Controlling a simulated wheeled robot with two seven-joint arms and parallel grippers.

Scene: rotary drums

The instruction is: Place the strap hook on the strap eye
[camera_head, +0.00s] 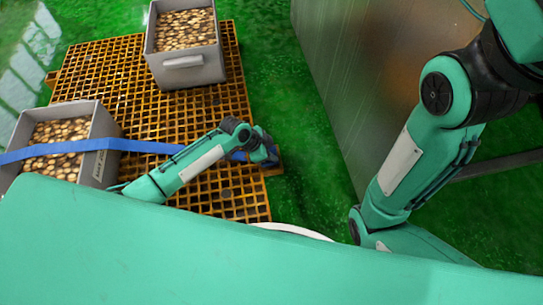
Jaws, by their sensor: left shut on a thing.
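A blue strap (60,150) runs from the left edge over the left grey bin and across the orange grid to my left gripper. My left gripper (268,156) is at the right edge of the grid. It is shut on the strap's end, where the strap hook would be, but the fingers and arm hide the hook's shape. I cannot make out the strap eye. My right arm shows at the right, but its gripper is not in view.
An orange grid platform (110,70) lies on the green floor (265,60). A grey bin (183,62) of round pieces stands on it at the back, another (104,135) at the left. A large metal panel (350,70) stands to the right, with bare floor between.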

